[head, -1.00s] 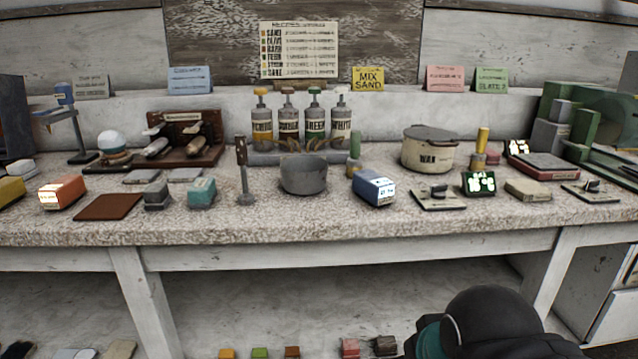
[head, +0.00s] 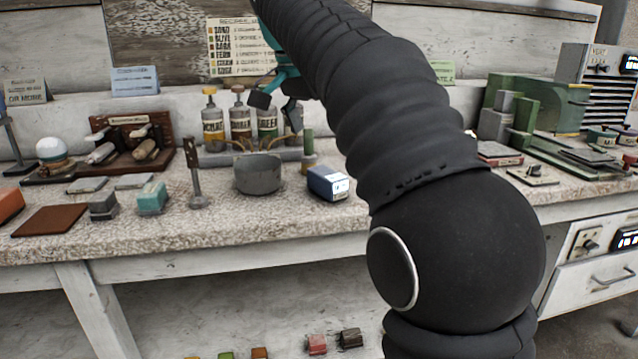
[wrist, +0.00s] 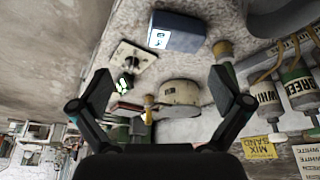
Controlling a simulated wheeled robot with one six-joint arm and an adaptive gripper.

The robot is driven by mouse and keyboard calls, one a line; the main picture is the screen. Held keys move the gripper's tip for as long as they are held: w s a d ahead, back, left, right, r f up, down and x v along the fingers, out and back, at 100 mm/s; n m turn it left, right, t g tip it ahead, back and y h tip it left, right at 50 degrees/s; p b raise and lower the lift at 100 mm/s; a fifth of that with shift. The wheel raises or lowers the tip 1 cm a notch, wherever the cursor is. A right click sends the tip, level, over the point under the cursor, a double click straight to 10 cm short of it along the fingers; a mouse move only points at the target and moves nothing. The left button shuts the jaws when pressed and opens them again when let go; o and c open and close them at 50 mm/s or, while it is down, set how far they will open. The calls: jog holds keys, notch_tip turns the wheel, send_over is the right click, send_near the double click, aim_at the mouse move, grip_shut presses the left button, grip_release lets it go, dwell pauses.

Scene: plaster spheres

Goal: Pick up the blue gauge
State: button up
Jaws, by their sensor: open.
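The blue gauge (head: 328,183), a small blue box with a white lit face, sits on the speckled bench top to the right of the grey pot (head: 258,173). It also shows at the top of the wrist view (wrist: 177,32), beyond my fingertips. My gripper (head: 275,104) is raised above the bench, in front of the bottles at the back. In the wrist view my gripper (wrist: 160,78) has its two fingers spread wide, with nothing held between them. The gauge is apart from the fingers.
My black arm hides much of the bench's right half in the head view. A green cylinder (head: 308,148) stands just behind the gauge.

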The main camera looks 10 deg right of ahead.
aim_at(325, 173)
jog(key=w+a+r+m, duration=0.1)
jog(key=w+a+m, duration=0.1)
jog(key=w+m, duration=0.1)
jog(key=shift+g+h, duration=0.3)
jog(key=b+x, duration=0.1)
jog(key=x, duration=1.2)
jog(key=shift+d+f+b, duration=0.15)
jog(key=shift+f+b, duration=0.05)
jog(key=shift+b, duration=0.2)
jog(key=c, duration=1.1)
jog(key=shift+o, duration=0.2)
jog(key=shift+w+r+p, duration=0.1)
jog(key=shift+r+p, duration=0.5)
jog(key=shift+r, duration=1.65)
jog(key=s+d+r, duration=0.6)
jog(key=s+d, duration=0.2)
jog(key=shift+d+r, duration=0.2)
jog(key=shift+r, duration=0.1)
jog(key=shift+s, duration=0.1)
